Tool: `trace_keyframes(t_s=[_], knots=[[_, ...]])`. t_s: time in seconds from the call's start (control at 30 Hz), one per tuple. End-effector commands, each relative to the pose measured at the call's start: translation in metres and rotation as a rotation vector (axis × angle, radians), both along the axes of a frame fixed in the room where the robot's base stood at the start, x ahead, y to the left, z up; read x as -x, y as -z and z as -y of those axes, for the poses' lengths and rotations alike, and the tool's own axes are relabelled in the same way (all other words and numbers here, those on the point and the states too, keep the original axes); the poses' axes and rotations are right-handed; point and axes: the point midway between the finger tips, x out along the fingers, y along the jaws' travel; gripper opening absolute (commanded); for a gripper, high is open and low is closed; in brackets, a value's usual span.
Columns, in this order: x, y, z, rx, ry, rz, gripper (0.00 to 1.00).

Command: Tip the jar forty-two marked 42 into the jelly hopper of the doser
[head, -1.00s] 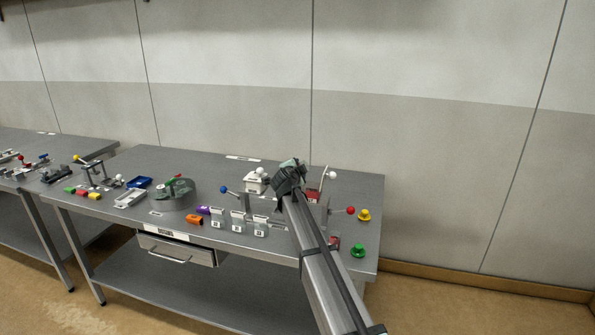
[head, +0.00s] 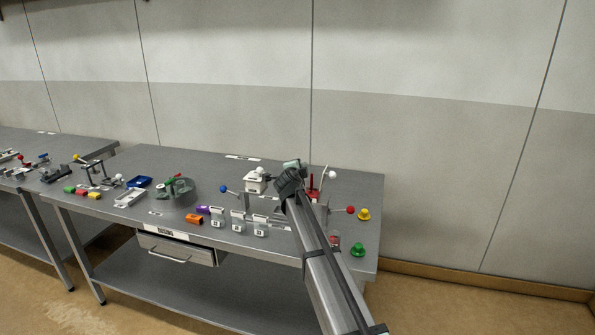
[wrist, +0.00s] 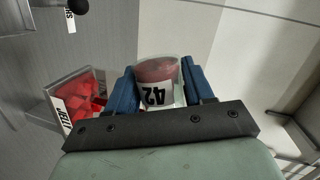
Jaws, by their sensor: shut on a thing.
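My gripper (wrist: 156,88) is shut on the jar forty-two (wrist: 158,72), a clear jar with a white label marked 42, held between the blue fingers. Reddish colour shows at the jar's far end; I cannot tell how much is inside. The jelly hopper (wrist: 54,87), a clear-walled box labelled JELLY, is just left of the jar in the wrist view and holds red chunks. In the head view my gripper (head: 290,180) is above the right part of the bench, and red matter (head: 314,188) shows just right of it. The jar is hidden there.
Several labelled clear jars (head: 238,222) stand along the bench's front. A white box with a white knob (head: 255,182) stands left of my gripper. A red ball knob (head: 350,210), yellow button (head: 363,215) and green button (head: 357,249) are to the right.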

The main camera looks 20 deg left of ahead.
Motion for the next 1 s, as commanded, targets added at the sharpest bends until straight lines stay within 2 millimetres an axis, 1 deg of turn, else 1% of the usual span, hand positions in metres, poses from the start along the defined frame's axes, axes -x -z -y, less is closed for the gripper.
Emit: trace_keyframes(t_s=[0.57, 1.0], knots=[[0.0001, -0.0001, 0.0001, -0.003, 0.000, 0.000, 0.22], [0.0003, 0.0028, 0.0021, -0.150, 0.000, 0.001, 0.22]])
